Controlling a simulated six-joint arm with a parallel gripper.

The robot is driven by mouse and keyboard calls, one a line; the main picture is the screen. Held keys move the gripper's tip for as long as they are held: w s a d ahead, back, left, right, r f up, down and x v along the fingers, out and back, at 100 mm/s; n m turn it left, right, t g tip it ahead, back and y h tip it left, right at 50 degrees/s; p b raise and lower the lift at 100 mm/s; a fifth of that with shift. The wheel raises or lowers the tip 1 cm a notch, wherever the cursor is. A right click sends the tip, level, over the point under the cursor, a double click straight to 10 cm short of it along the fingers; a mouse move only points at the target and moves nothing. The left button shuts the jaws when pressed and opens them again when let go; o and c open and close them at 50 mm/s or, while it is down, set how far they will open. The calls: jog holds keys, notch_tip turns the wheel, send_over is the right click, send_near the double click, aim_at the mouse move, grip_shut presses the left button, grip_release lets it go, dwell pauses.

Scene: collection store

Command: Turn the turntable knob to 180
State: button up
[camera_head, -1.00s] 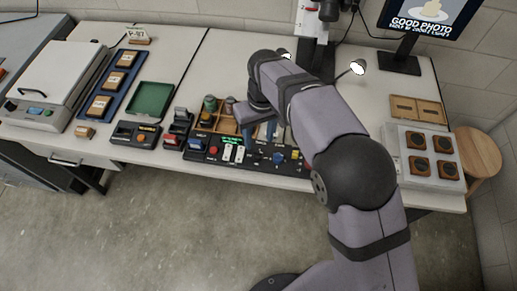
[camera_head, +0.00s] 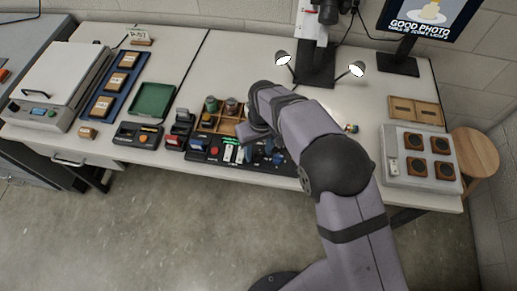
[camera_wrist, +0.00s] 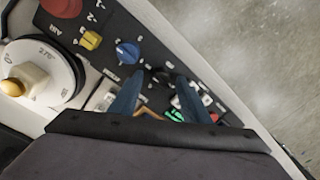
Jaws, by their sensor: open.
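A blue knob (camera_wrist: 128,52) sits on the black control panel (camera_wrist: 105,20). It also shows in the head view (camera_head: 278,158), just right of my gripper (camera_head: 255,153). In the wrist view my gripper (camera_wrist: 158,86) is open, with its two blue fingers over the panel and apart from the blue knob, which lies up and left of them. A small dark part of the panel shows between the fingertips. The white turntable (camera_wrist: 68,82) shows at the left with a "270" mark, carrying a pale block with a yellow top (camera_wrist: 22,80). I cannot read the knob's setting.
A yellow knob (camera_wrist: 90,40) and a red button (camera_wrist: 62,6) are near the blue knob. A wooden sorting box (camera_head: 207,123) stands behind the panel. Two lamps (camera_head: 282,58) and (camera_head: 357,69) stand at the back. The table's front edge runs close to the panel.

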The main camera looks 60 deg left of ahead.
jog(key=c, duration=1)
jog(key=shift+c, duration=0.2)
jog(key=shift+m, duration=0.4)
jog(key=m, duration=0.3)
jog(key=shift+m, duration=0.3)
jog(key=m, duration=0.4)
jog(key=shift+m+b, duration=0.3)
jog(key=m, duration=0.4)
jog(key=shift+d+t, duration=0.1)
jog(key=shift+t, duration=0.2)
jog(key=m, duration=0.4)
jog(key=shift+m, duration=0.3)
jog(key=o, duration=1)
jog(key=shift+d, duration=0.1)
